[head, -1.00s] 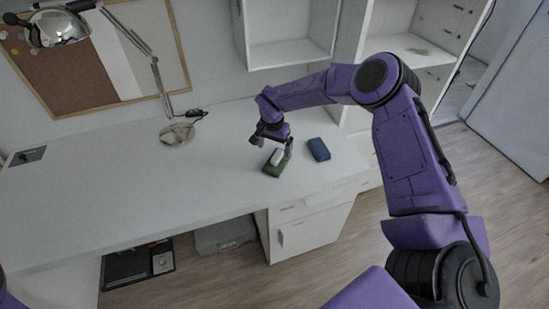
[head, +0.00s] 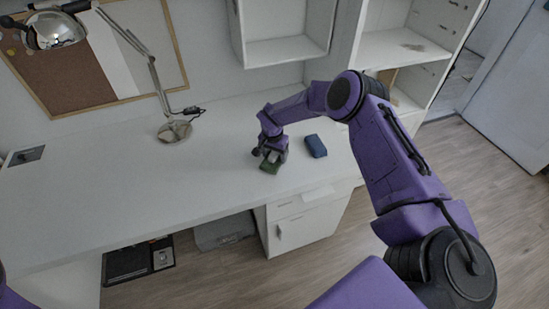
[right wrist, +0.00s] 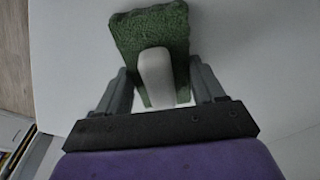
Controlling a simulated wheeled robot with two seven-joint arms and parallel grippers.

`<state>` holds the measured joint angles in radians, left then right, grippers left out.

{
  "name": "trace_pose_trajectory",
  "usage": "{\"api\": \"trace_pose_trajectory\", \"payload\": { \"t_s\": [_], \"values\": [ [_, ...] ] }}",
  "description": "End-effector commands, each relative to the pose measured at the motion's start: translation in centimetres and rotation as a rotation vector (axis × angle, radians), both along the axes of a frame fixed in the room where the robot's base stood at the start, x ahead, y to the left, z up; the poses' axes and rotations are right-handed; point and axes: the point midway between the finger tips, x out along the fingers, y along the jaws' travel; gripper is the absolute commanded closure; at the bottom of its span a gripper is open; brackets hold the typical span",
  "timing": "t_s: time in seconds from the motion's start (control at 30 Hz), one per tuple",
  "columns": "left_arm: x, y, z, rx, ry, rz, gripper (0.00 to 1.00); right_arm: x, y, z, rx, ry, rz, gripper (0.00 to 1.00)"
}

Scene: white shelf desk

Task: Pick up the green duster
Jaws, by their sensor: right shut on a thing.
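The green duster (head: 269,168) lies on the white desk (head: 110,205), near its right end. In the right wrist view the duster (right wrist: 174,25) is a rough green block with a pale grip (right wrist: 156,76) on top. My right gripper (head: 271,155) is down over the duster in the head view and hides part of it. In the right wrist view the fingers of my right gripper (right wrist: 158,85) stand on both sides of the duster and its pale grip, shut on it. I cannot see any lift off the desk. My left gripper is not in view.
A blue block (head: 316,146) lies on the desk just right of my right gripper. A desk lamp (head: 174,130) stands further back to the left. White shelves (head: 287,50) hang behind. The left half of the desk is mostly clear.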

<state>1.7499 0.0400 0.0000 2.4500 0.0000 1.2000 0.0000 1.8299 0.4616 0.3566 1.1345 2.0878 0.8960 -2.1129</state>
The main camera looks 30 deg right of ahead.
Motion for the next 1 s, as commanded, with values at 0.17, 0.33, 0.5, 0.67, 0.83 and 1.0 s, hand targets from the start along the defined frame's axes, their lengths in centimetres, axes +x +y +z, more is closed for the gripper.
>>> {"api": "trace_pose_trajectory", "payload": {
  "t_s": [0.17, 0.33, 0.5, 0.67, 0.83, 1.0],
  "values": [
    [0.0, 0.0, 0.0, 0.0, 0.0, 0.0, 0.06, 0.0, 0.0, 0.2, 0.001, -0.001, 0.0, 0.62],
    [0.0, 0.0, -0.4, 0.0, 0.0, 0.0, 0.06, 0.1, 0.0, 2.0, 0.002, -0.003, -0.001, 0.62],
    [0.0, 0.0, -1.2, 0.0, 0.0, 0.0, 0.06, -1.8, 1.6, 6.0, 0.005, -0.005, 0.004, 0.62],
    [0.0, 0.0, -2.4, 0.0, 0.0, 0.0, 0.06, -5.2, 4.1, 9.6, 0.003, -0.003, 0.004, 0.62],
    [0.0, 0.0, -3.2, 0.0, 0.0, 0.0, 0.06, -8.8, 6.8, 11.6, 0.001, -0.002, 0.001, 0.62],
    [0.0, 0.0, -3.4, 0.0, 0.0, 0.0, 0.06, -10.6, 8.2, 12.8, 0.001, -0.002, 0.0, 0.62]
  ]
}}
